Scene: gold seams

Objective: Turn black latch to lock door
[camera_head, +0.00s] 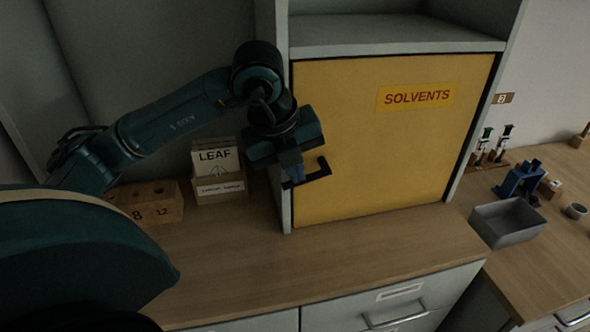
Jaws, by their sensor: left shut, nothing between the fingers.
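The yellow cabinet door (400,140) with a "SOLVENTS" label (416,96) stands closed in its grey frame, in the middle of the head view. A black latch (316,174) shows at the door's left edge, partly hidden by my gripper. My left gripper (293,178) is shut with nothing between its fingers. Its fingertips are at the latch, and I cannot tell whether they touch it. My right gripper is not in view.
A "LEAF" box (217,162) and a wooden block with numbers (150,201) stand left of the cabinet. A grey bin (507,222) and a blue tool (520,180) sit on the right bench. The wooden counter (330,262) before the door is clear.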

